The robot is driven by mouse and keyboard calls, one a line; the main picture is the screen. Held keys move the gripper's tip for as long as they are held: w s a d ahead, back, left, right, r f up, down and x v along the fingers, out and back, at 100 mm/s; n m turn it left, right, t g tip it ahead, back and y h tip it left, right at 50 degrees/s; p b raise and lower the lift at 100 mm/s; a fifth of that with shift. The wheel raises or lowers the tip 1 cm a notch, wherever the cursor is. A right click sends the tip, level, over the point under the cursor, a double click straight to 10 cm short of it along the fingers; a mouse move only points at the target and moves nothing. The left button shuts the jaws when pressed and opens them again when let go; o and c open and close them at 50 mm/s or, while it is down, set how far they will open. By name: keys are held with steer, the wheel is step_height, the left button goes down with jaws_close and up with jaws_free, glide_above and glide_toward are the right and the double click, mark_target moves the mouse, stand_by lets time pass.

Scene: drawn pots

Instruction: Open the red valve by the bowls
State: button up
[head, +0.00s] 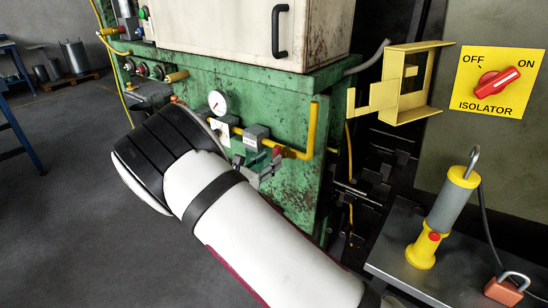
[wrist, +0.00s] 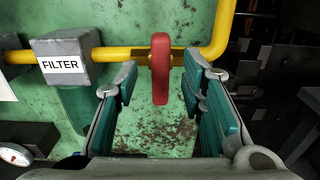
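The red valve handle (wrist: 160,68) is on a yellow pipe (wrist: 115,53) in front of a green panel, right of a grey FILTER box (wrist: 68,50). In the wrist view it looks like a narrow upright shape across the level pipe. My gripper (wrist: 163,78) is open, its teal-padded fingers left and right of the handle, with gaps showing on both sides. In the head view a small bit of red (head: 277,151) shows by my gripper (head: 264,165); my arm hides much there. I see no bowls in either view.
A pressure gauge (head: 217,103) is left of the FILTER box. A yellow bracket (head: 400,88) and a yellow ISOLATOR sign (head: 498,82) with a red knob are at right. A torch-like lamp (head: 442,215) and a padlock (head: 506,289) are on a grey bench (head: 400,248).

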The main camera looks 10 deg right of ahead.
steer(key=shift+x, duration=1.65)
jaws_close()
